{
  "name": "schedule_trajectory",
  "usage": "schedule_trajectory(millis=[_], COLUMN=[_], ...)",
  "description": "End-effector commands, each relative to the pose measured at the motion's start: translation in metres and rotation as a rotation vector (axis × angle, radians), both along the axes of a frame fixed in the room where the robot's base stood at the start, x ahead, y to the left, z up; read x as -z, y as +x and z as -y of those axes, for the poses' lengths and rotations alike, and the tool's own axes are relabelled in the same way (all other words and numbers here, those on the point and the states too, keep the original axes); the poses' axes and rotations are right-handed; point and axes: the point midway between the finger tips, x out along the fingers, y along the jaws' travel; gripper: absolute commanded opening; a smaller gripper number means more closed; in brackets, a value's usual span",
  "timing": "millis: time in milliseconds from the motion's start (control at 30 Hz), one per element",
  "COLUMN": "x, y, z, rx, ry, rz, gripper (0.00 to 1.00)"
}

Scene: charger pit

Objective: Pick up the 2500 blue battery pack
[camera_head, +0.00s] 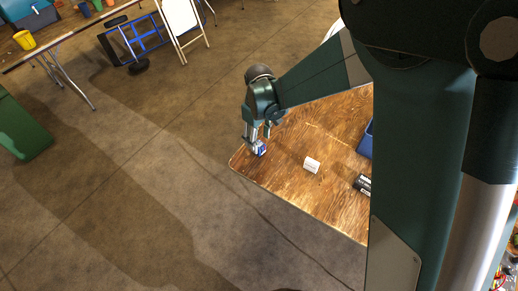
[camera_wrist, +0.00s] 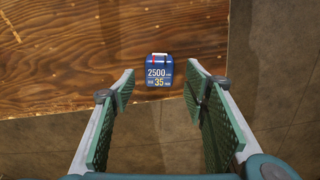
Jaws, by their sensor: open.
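The blue battery pack (camera_wrist: 159,71) lies on the wooden table (camera_wrist: 60,60) near its edge, with "2500" and "35" printed on its face. In the wrist view it is ahead of my gripper (camera_wrist: 160,90), roughly centred between the two green-padded fingers, which are open and empty. In the head view the blue battery pack (camera_head: 260,149) is at the table's left corner. My gripper (camera_head: 256,142) is right at it there, partly hiding it. I cannot tell from this view whether they touch.
A dark object (camera_head: 363,184) and a blue bin (camera_head: 366,140) are farther right, partly hidden by my arm. Bare floor lies beyond the table's left edge.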

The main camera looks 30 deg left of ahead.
Motion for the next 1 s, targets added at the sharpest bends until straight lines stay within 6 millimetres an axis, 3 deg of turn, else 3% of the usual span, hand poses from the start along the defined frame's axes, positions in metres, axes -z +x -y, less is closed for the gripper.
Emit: schedule_trajectory(millis=[433,800,1000], x=[0.005,0.043,0.054], y=[0.0,0.001,0.001], z=[0.0,-0.001,-0.001], rx=[0.0,0.0,0.0], ry=[0.0,0.0,0.0], rz=[0.0,0.0,0.0], gripper=[0.45,0.45,0.45])
